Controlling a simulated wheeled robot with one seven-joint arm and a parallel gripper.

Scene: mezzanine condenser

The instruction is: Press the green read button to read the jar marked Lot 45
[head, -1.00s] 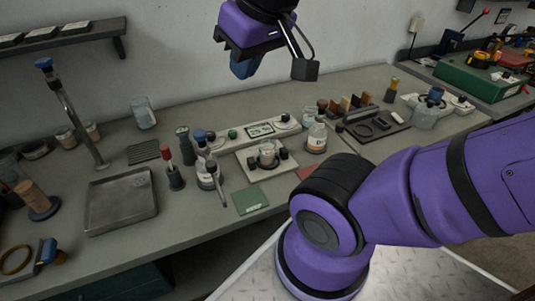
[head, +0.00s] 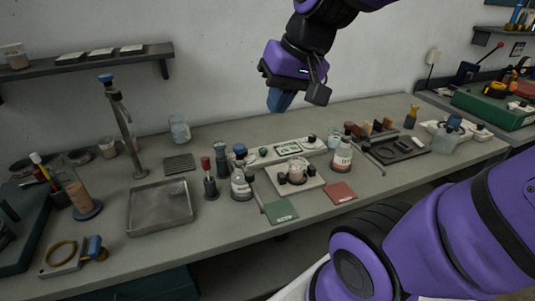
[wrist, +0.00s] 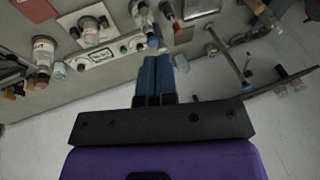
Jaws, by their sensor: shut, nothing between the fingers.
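The green read button (head: 263,152) sits on the left part of a pale panel with a display (head: 288,148) at the back of the bench. It also shows in the wrist view (wrist: 123,50). A small jar (head: 297,171) stands on a pale plate in front of the panel. A larger jar with an orange-marked label (head: 342,158) stands to its right. No lot number is legible. My gripper (head: 281,108) hangs above and behind the panel, apart from it, its blue fingers closed together and empty. The fingers (wrist: 160,68) also show closed in the wrist view.
A white-labelled bottle (head: 241,184) and a red-topped holder (head: 209,182) stand left of the panel. A metal tray (head: 160,207) and tall stand (head: 122,122) are further left. Green (head: 281,211) and red (head: 338,193) mats lie in front. The wall is close behind.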

